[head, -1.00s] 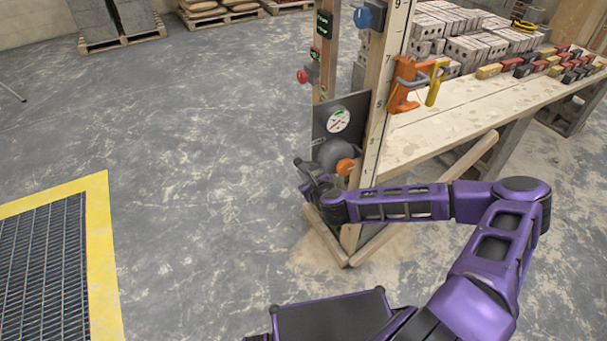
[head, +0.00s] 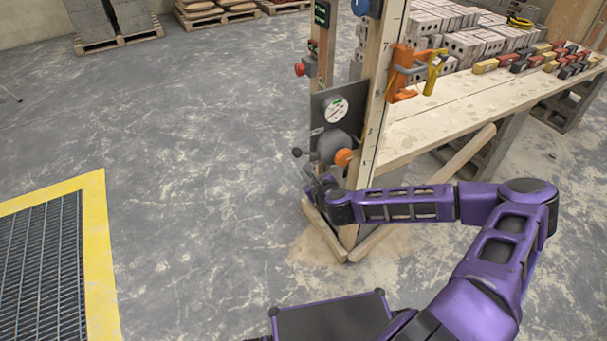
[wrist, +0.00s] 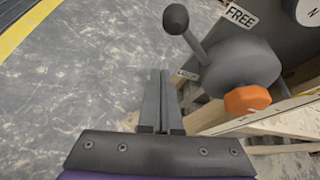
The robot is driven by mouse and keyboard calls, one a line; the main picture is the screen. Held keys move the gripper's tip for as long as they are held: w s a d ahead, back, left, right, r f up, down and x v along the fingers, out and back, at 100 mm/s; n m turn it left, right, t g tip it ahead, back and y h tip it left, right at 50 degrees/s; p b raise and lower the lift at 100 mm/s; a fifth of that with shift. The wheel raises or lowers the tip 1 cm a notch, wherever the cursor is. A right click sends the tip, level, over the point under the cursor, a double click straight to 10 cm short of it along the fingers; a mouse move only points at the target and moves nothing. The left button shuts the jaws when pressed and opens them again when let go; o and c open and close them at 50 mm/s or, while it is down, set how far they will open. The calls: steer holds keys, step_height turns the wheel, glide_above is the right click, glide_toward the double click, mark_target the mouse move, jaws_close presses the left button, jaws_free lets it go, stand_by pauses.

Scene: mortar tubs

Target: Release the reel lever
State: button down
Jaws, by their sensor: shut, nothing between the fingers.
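The reel lever (wrist: 184,28) is a dark rod with a round black knob, sticking out of the grey reel hub (wrist: 240,66). In the head view the lever knob (head: 297,152) points left from the reel hub (head: 331,146). An orange knob (wrist: 247,99) is on the hub. My gripper (wrist: 162,75) is shut and empty, below the lever and apart from it. In the head view my gripper (head: 312,182) is just below the hub.
The wooden post (head: 370,110) carries an orange clamp (head: 403,70) and a blue part above. A round gauge (head: 336,109) is on the plate. A workbench (head: 440,117) with bricks stands right. Wooden feet (head: 325,230) spread below. Open floor lies left, with a yellow-edged grate (head: 95,230).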

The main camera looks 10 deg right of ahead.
steer(key=v, duration=0.8)
steer(key=shift+d+r, duration=0.3)
steer(key=shift+w, duration=0.1)
